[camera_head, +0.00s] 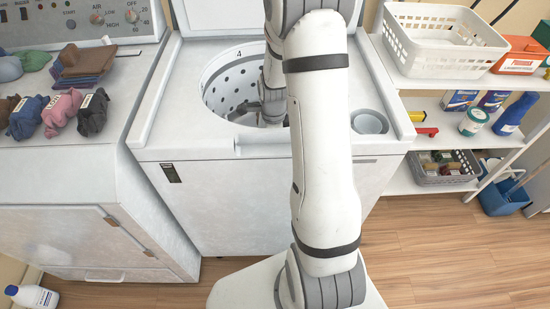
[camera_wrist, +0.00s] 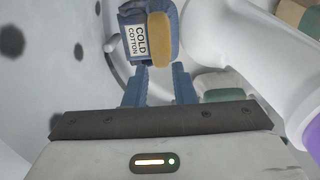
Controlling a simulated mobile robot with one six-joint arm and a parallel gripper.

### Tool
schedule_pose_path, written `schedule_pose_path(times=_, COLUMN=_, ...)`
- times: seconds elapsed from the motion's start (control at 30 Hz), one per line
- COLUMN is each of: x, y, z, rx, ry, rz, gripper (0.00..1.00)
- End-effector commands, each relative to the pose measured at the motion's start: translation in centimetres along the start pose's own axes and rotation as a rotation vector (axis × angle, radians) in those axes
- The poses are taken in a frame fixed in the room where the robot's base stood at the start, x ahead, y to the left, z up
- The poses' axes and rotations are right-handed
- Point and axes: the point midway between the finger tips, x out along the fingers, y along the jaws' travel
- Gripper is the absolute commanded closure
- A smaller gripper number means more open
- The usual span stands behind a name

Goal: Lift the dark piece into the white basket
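My gripper (camera_head: 262,114) reaches down into the washer drum (camera_head: 218,82). In the wrist view its two blue-grey fingers (camera_wrist: 160,84) stand apart with a gap between them. Just beyond the tips is a blue-grey cloth piece (camera_wrist: 140,62) with a white "COLD COTTON" label and a yellow-orange part beside it. I cannot tell whether the fingertips touch it. A dark grey rolled piece (camera_head: 93,116) with a label lies on the machine top at left, at the end of a row of rolled clothes. The white basket (camera_head: 470,64) stands on the upper shelf at right.
Blue (camera_head: 27,118) and pink (camera_head: 62,110) rolled pieces lie near the dark grey one, with folded cloth behind. A white post (camera_wrist: 232,45) stands close to my fingers' right. An orange box (camera_head: 520,60) adjoins the basket; a grey basket (camera_head: 445,178) sits below.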

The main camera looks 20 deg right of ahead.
Motion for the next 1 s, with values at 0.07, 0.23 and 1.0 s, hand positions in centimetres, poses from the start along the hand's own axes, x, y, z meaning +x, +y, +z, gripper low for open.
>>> schedule_pose_path(times=0.07, x=1.8, y=0.0, z=0.0, rx=0.0, ry=0.0, rz=-0.001, gripper=0.76)
schedule_pose_path(times=0.23, x=2.6, y=0.0, z=-0.1, rx=0.001, ry=0.0, rz=0.001, gripper=0.76)
schedule_pose_path(times=1.0, x=9.9, y=-0.1, z=-0.1, rx=0.002, ry=0.0, rz=-0.001, gripper=0.76)
